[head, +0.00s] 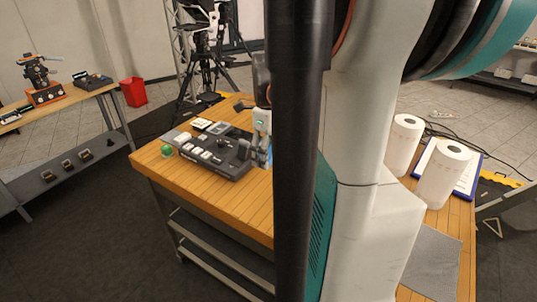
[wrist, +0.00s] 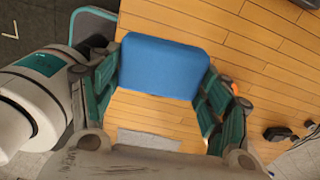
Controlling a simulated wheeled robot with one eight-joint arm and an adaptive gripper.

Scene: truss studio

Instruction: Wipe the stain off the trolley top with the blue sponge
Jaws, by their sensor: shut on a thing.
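The blue sponge (wrist: 163,65) sits between the two green-padded fingers of my gripper (wrist: 164,76) in the wrist view, and the gripper is shut on it. In the head view my gripper (head: 262,122) is partly hidden by the dark column, with a sliver of blue below it. The trolley top (head: 255,208) is light wood planking; it also fills much of the wrist view (wrist: 258,62). I cannot tell whether the sponge touches it. No stain shows on the visible wood; my arm and column hide the middle of the top.
A dark control panel (head: 212,150) and a green ball-like thing (head: 167,151) are left of the gripper. Bare wood shows at the front left.

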